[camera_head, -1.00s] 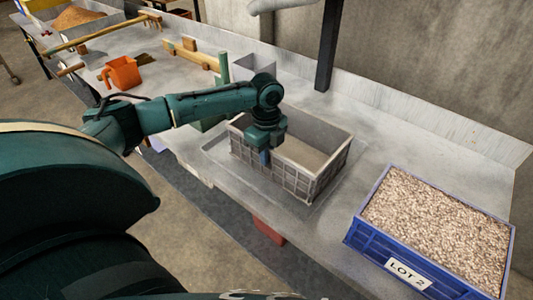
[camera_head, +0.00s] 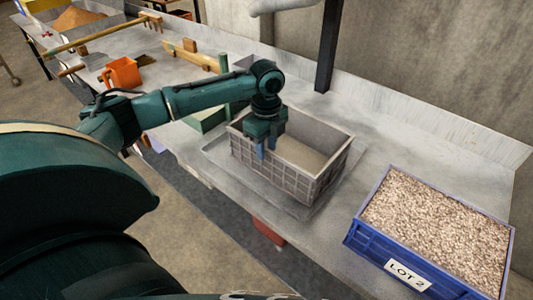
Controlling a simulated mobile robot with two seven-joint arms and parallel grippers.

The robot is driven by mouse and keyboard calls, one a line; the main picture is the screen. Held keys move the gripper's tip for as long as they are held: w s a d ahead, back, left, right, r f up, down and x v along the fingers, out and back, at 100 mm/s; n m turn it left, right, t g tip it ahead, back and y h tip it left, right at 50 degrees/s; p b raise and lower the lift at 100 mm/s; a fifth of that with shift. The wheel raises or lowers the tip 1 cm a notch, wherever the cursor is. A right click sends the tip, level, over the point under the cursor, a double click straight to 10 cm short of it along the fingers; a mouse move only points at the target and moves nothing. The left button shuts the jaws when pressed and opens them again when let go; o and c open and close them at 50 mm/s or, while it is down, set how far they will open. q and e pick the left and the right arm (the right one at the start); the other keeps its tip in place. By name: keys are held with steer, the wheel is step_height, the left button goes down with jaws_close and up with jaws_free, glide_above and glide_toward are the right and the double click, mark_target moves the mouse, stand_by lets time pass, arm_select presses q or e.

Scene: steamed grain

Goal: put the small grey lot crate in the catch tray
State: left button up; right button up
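The small grey lot crate (camera_head: 318,187) stands upright in the middle of the bench. Under it is the shallow grey catch tray (camera_head: 218,158), whose rim shows to the left, in front and to the right of the crate. The crate appears to rest inside the tray. My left gripper (camera_head: 266,147) is at the crate's near wall, with its two blue fingers apart. One finger is outside the wall and the other is on the inner side. I cannot tell whether either touches it. My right gripper is not in view.
A blue crate (camera_head: 362,238) labelled LOT 2, full of grain, stands at the right. An orange jug (camera_head: 122,73), wooden tools and a green block (camera_head: 205,118) are at the left. A dark post (camera_head: 328,45) rises behind. Bare bench lies between the two crates.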

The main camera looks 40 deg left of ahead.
arm_select(q)
step_height(320, 180, up, 9)
steer(key=shift+f, duration=0.1)
steer(key=shift+f, duration=0.1)
stand_by(0.6)
